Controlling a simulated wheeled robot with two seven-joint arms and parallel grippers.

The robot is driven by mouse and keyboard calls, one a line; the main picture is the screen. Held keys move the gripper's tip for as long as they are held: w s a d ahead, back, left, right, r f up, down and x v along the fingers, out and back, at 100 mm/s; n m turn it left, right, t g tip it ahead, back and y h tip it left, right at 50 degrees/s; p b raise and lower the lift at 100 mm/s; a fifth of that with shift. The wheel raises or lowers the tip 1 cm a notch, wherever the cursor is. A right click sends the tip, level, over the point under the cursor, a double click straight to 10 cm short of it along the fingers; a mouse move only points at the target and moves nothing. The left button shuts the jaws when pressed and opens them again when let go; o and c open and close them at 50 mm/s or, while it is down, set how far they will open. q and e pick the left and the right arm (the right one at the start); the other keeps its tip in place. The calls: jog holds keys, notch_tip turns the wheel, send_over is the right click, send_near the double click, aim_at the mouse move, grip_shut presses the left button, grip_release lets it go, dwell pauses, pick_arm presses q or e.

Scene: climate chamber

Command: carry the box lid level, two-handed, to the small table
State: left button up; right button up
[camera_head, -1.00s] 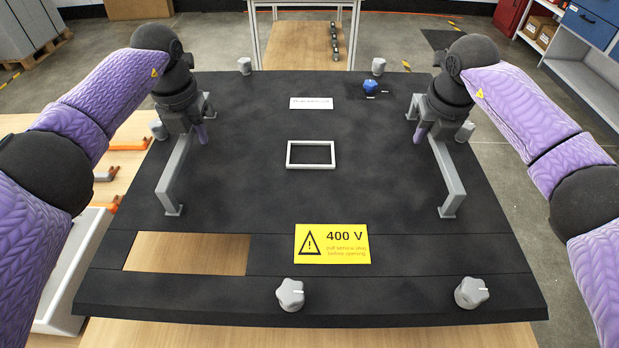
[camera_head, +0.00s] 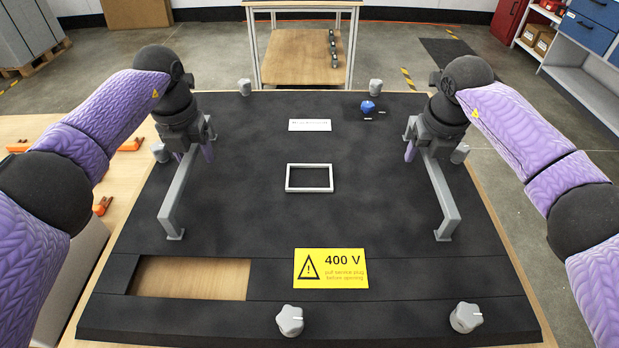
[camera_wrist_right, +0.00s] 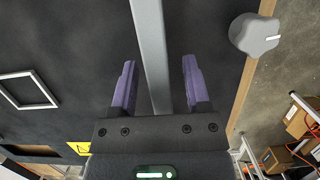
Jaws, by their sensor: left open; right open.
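The box lid (camera_head: 240,225) is a large flat black panel across the middle of the head view, looking level. It carries two long grey bar handles, the left handle (camera_head: 177,200) and the right handle (camera_head: 440,190). My left gripper (camera_head: 208,150) is at the far part of the left handle; its fingers are mostly hidden. My right gripper (camera_head: 410,150) is at the right handle. In the right wrist view my right gripper (camera_wrist_right: 158,78) is open, with the bar between its two purple fingers and gaps visible. A white-framed table (camera_head: 257,60), likely the small table, stands beyond the lid.
Knobs (camera_head: 289,320), a yellow 400 V label (camera_head: 331,268) and a white frame (camera_head: 309,191) sit on the lid. Wood (camera_head: 190,278) shows through its cutout. A wooden tabletop (camera_head: 45,130) with orange-handled items lies left. Drawers and shelving (camera_head: 585,75) stand right. Floor shows around the white-framed table.

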jog(key=shift+r, duration=0.1)
pick_arm(q)
notch_tip(320, 180, up, 12)
jog(key=s, duration=0.1)
pick_arm(e)
jog(key=v, duration=1.1)
jog(key=shift+r, duration=0.35)
jog(key=shift+s, duration=0.1)
